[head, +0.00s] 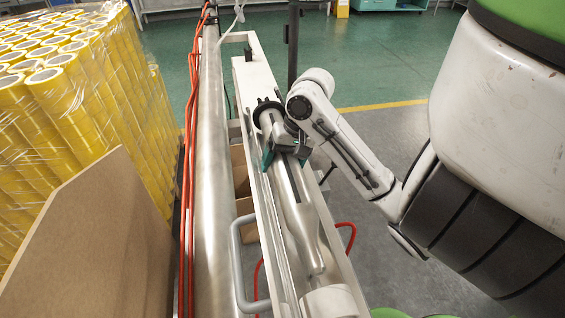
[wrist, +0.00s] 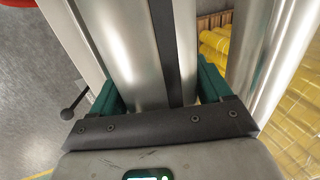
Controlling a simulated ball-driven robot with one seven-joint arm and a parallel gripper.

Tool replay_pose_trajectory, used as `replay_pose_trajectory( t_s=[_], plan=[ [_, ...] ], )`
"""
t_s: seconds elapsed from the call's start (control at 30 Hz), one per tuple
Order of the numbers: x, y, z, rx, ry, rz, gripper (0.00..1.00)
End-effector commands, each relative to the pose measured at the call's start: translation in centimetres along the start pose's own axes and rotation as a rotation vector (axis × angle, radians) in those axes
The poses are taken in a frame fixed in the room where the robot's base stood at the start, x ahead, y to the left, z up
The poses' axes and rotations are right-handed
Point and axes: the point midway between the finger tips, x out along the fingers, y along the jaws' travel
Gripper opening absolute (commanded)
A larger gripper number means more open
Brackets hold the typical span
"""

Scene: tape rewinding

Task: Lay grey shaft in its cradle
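The grey shaft (head: 295,207) is a long silver cylinder with a dark slot along it, lying lengthwise over the pale machine frame in the head view. A black collar (head: 262,106) sits around its far end. My gripper (head: 285,153) is across the shaft near that end, with one teal finger on each side. In the wrist view the shaft (wrist: 125,45) fills the space between the fingers (wrist: 158,90), which appear to press on it. The cradle cannot be made out clearly; whether the shaft rests on it is hidden.
A thick steel roller (head: 212,170) with red hoses runs along the left of the frame. A grey handle (head: 238,265) sticks out near the front. Stacked yellow tape rolls (head: 75,100) and a brown board (head: 100,240) stand at left. A white-and-green robot body is at right.

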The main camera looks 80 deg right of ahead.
Motion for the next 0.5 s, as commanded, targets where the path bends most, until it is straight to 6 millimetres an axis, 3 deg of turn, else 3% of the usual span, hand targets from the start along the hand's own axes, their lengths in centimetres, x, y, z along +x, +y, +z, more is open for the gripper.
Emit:
replay_pose_trajectory(
  t_s=[0.2,0.5],
  plan=[
    [0.10,0.19,0.00,0.003,-0.003,0.005,1.00],
    [0.19,0.37,0.01,0.006,-0.006,0.009,1.00]
  ],
)
